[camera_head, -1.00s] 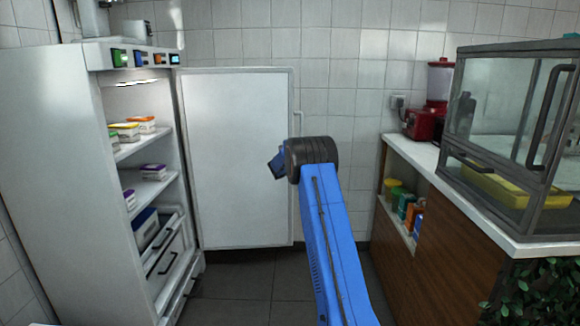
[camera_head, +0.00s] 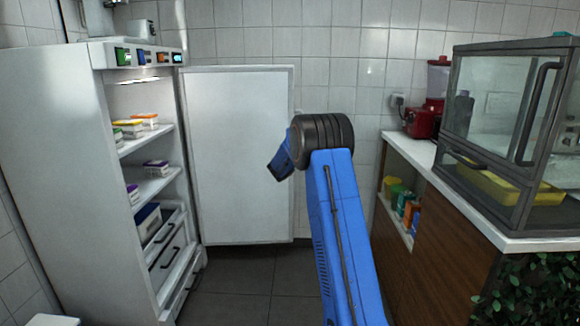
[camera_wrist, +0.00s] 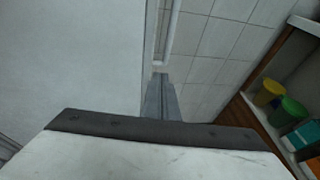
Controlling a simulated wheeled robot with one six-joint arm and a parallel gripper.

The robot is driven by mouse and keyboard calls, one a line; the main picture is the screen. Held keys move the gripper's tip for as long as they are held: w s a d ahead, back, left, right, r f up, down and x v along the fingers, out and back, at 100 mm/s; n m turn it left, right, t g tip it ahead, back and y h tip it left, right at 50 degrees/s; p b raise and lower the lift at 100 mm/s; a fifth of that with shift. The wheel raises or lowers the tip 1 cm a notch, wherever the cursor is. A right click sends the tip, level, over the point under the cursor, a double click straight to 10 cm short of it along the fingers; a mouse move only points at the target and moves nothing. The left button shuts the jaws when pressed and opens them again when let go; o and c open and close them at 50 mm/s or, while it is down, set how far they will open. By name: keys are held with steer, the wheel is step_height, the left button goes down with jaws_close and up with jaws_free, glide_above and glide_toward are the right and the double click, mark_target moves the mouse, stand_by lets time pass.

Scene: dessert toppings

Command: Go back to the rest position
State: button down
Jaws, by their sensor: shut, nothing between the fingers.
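My gripper (camera_wrist: 160,98) shows in the wrist view with its narrow grey fingers together and nothing between them. It points toward the open fridge door's outer edge and the tiled wall. In the head view my blue arm rises in the middle with its dark elbow joint at the top, and the gripper is hidden behind it. The white fridge (camera_head: 55,190) stands open at the left, with its door (camera_head: 238,150) swung out behind my arm.
Small tubs (camera_head: 143,120) sit on the fridge shelves. At the right are a wooden counter (camera_head: 440,240), a glass display case (camera_head: 500,120) and a red blender (camera_head: 425,118). Colourful containers (camera_wrist: 268,92) fill the shelf under the counter. The dark floor (camera_head: 250,280) between is clear.

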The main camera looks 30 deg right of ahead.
steer(key=shift+s+a+r, duration=0.1)
steer(key=shift+s, duration=0.1)
steer(key=s+a+r+m+g, duration=0.1)
steer(key=s+a+r+m, duration=0.35)
steer(key=s, duration=0.45)
steer(key=s+a+r+m+g, duration=0.2)
steer(key=s+a+r+m, duration=0.25)
steer(key=s, duration=0.55)
steer(key=s+a+r+m+g, duration=0.1)
steer(key=s+a+r+m, duration=0.35)
steer(key=s, duration=0.45)
steer(key=s+a+f+m+y, duration=0.3)
steer(key=s+a, duration=0.6)
steer(key=s, duration=0.4)
steer(key=s+a+f+m+g+y, duration=0.1)
steer(key=s+a+f+m+y, duration=0.2)
steer(key=s, duration=1.1)
steer(key=s+a+f+m+g+y, duration=0.1)
steer(key=s+a+f+m+y, duration=0.2)
steer(key=s+a, duration=1.1)
step_height(320, 180, down, 4)
steer(key=m, duration=0.5)
steer(key=shift+a+y, duration=0.3)
